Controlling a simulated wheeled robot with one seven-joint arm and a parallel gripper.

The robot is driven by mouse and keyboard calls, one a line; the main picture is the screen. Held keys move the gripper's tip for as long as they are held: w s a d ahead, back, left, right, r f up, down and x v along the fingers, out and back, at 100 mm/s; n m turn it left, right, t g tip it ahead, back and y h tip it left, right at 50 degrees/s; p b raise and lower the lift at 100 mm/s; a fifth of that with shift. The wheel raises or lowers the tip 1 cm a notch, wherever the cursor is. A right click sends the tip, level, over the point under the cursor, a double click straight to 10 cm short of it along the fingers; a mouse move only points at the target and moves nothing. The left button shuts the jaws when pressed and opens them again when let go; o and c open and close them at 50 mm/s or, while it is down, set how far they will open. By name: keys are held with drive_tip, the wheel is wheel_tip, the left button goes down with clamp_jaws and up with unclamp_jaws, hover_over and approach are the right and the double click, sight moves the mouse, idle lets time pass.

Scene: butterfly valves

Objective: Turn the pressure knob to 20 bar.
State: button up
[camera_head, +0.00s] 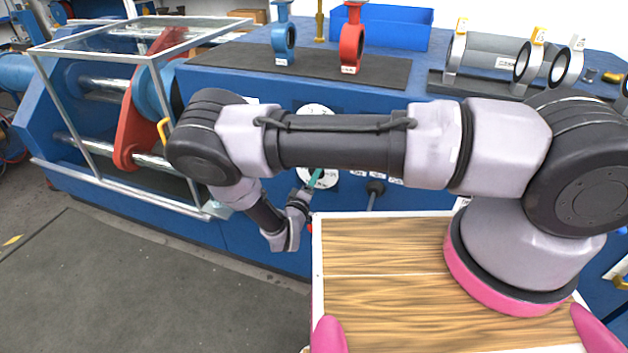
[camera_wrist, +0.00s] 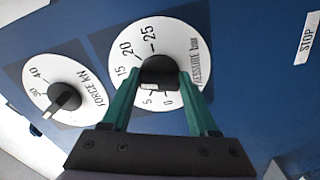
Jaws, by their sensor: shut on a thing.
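The pressure dial (camera_wrist: 178,38) is a white disc on the blue panel in the wrist view, marked in bar from 0 to 25. Its black knob (camera_wrist: 159,70) is at the disc's middle, between the teal fingers of my gripper (camera_wrist: 161,82). My gripper is shut on the knob. A pale mark shows on the knob's lower side, near the 5 and 0; the exact reading is hard to tell. In the head view my gripper (camera_head: 315,178) is at a white dial (camera_head: 328,178) on the blue front, partly hidden by my arm.
The force dial (camera_wrist: 68,78) with its own black knob is left of the pressure dial in the wrist view. A STOP label (camera_wrist: 307,40) is at the right. In the head view a caged rig (camera_head: 150,55) stands left, and red (camera_head: 352,45) and blue (camera_head: 284,38) valves stand on top.

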drive_tip(key=m, duration=0.6)
drive_tip(key=shift+s+a+f, duration=0.1)
drive_tip(key=shift+a+f, duration=0.05)
drive_tip(key=shift+f, duration=0.05)
drive_tip(key=shift+m, duration=0.4)
drive_tip(key=o, duration=1.4)
drive_tip(key=v, duration=1)
drive_tip(key=shift+s+a+r, duration=0.1)
drive_tip(key=shift+s, duration=0.25)
drive_tip(key=shift+r, duration=0.1)
